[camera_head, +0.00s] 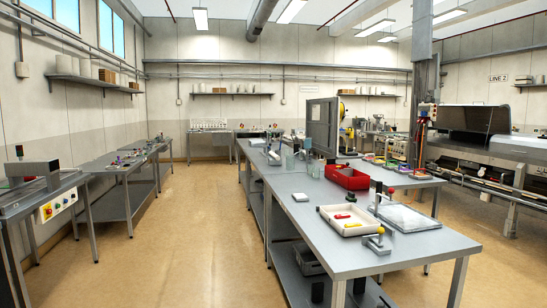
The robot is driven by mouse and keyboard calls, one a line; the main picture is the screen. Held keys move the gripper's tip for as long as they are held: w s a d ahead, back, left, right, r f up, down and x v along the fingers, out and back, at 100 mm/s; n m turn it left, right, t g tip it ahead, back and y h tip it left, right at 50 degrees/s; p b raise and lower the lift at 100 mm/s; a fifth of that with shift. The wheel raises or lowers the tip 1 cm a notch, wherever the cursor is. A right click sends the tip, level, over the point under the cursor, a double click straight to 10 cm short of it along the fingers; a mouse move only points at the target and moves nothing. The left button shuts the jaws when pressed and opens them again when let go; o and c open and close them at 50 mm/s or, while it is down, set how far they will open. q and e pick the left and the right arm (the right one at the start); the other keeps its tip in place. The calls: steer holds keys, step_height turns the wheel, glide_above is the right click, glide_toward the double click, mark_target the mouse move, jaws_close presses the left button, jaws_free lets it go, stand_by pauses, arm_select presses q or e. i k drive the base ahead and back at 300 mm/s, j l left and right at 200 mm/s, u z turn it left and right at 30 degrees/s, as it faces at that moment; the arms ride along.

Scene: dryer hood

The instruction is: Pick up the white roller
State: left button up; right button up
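I cannot make out a white roller for certain in the head view. Pale cylindrical things (65,64) stand on the wall shelf at the upper left, but I cannot tell what they are. A small white block-like thing (300,196) lies on the long grey table (330,247), near its left edge. Neither of my grippers is in view.
On the long table are a red bin (347,177), a cream tray (336,228) with red and yellow things, and a flat pale panel (410,218). A side bench (112,166) and a machine with buttons (55,208) stand at left. The floor aisle (190,240) between is clear.

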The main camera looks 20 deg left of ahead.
mark_target(278, 158)
steer(key=i+j+u, duration=0.5)
steer(key=i, duration=0.2)
steer(key=i+j+u, duration=0.35)
steer(key=i, duration=0.65)
steer(key=i+u, duration=0.35)
steer(key=i, duration=2.65)
steer(key=i+j+z, duration=0.15)
steer(key=i+z, duration=0.3)
steer(key=i, duration=0.2)
steer(key=i+j+z, duration=0.4)
steer(key=i, duration=0.25)
steer(key=i+j+z, duration=0.45)
steer(key=i, duration=0.1)
